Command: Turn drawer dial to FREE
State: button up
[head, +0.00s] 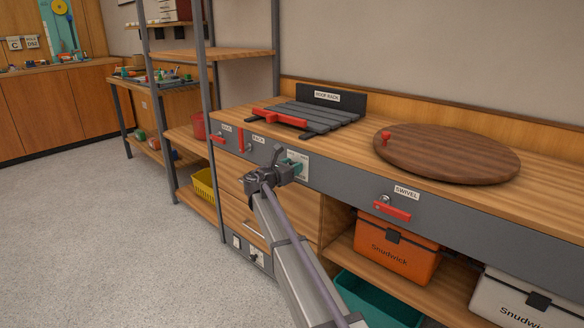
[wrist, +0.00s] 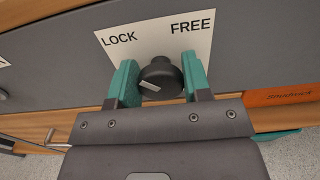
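The drawer dial (wrist: 160,78) is a black round knob with a pale mark on the left part of its face, the LOCK side. It sits below a white plate (wrist: 150,40) reading LOCK at left and FREE at right. My gripper (wrist: 160,82) has its teal fingers apart, one on each side of the dial. Whether either finger touches it I cannot tell. In the head view my gripper (head: 292,165) is at the plate (head: 303,157) on the grey counter front, above wooden drawers (head: 240,190), and hides the dial.
On the counter a slatted rack with a red bar (head: 280,119) and a round wooden turntable (head: 445,152) stand behind. A red SWIVEL handle (head: 392,211) is to the right on the front. Orange (head: 395,245) and white boxes (head: 510,300) sit below. Floor at left is clear.

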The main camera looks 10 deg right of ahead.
jog(key=c, duration=0.4)
jog(key=shift+m, duration=0.3)
jog(key=m, duration=0.8)
jog(key=shift+s+d, duration=0.1)
jog(key=shift+s, duration=0.05)
jog(key=m, duration=0.4)
jog(key=shift+f+m, duration=0.15)
jog(key=shift+m, duration=0.15)
jog(key=m, duration=0.4)
jog(key=shift+m, duration=0.3)
